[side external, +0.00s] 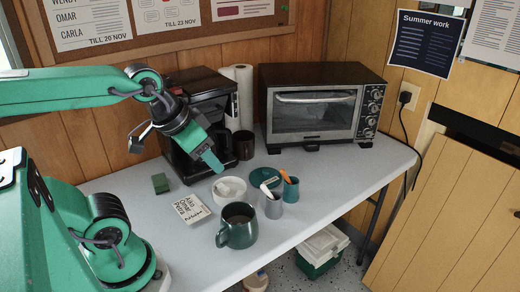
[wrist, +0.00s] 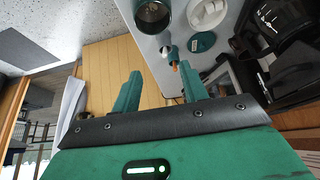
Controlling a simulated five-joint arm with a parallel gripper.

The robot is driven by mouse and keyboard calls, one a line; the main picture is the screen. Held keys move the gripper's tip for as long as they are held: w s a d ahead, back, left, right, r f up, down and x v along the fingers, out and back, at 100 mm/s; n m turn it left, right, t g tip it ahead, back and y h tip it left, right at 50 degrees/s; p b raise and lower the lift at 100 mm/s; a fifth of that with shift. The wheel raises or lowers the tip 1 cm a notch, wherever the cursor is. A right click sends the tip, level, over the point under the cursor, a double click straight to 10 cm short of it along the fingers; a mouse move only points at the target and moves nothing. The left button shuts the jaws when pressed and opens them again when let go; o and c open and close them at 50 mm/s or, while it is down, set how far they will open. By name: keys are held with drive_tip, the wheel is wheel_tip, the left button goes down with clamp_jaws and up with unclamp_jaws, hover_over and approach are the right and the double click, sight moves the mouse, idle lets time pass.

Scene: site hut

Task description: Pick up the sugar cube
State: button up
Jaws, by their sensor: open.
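A white bowl (side external: 238,193) stands on the table among the cups, with small pale lumps (side external: 222,188) inside that look like sugar. I cannot make out a single sugar cube clearly. The bowl also shows at the top of the wrist view (wrist: 207,24). My gripper (side external: 213,163) hangs above and behind the bowl in the side view, apart from it. In the wrist view its two green fingers (wrist: 160,85) are spread with nothing between them.
A green mug (side external: 237,233) of dark drink stands in front of the bowl. A coffee machine (side external: 185,150) and a toaster oven (side external: 315,110) stand behind. The right tabletop is clear.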

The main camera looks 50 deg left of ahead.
drive_tip(key=shift+w, duration=0.1)
drive_tip(key=m+g, duration=0.4)
drive_tip(key=m, duration=1.1)
approach(226, 189)
drive_tip(key=w+d, duration=0.3)
drive_tip(key=shift+w+d+f, duration=0.3)
drive_tip(key=shift+w+d, duration=0.05)
drive_tip(key=shift+n+g, duration=0.6)
drive_tip(key=shift+g, duration=0.2)
drive_tip(key=s+a+f, duration=0.2)
drive_tip(key=a, duration=0.1)
drive_tip(key=shift+a+f, duration=0.25)
drive_tip(key=shift+f, duration=0.05)
drive_tip(key=shift+s+a+f, duration=0.1)
drive_tip(key=shift+s+a, duration=0.05)
drive_tip(key=shift+f, duration=0.1)
drive_tip(key=shift+f, duration=2.4)
